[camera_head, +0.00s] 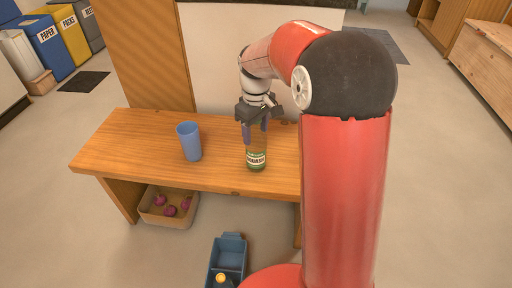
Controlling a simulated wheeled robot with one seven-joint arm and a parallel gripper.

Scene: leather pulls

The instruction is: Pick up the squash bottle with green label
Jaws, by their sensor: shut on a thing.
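The squash bottle with a green label (257,160) is upright at the front part of the wooden bench (130,145). Its label faces me, and its upper part is hidden by my gripper. My gripper (255,138) points down over the bottle from above, with its fingers shut on the bottle's upper part. I cannot tell whether the bottle's base touches the bench top or is just above it.
A blue cup (189,142) stands on the bench left of the bottle. Below are a box with several purplish things (153,217) and a blue crate (229,246) holding a yellow-capped bottle (221,280). My red arm hides the bench's right part.

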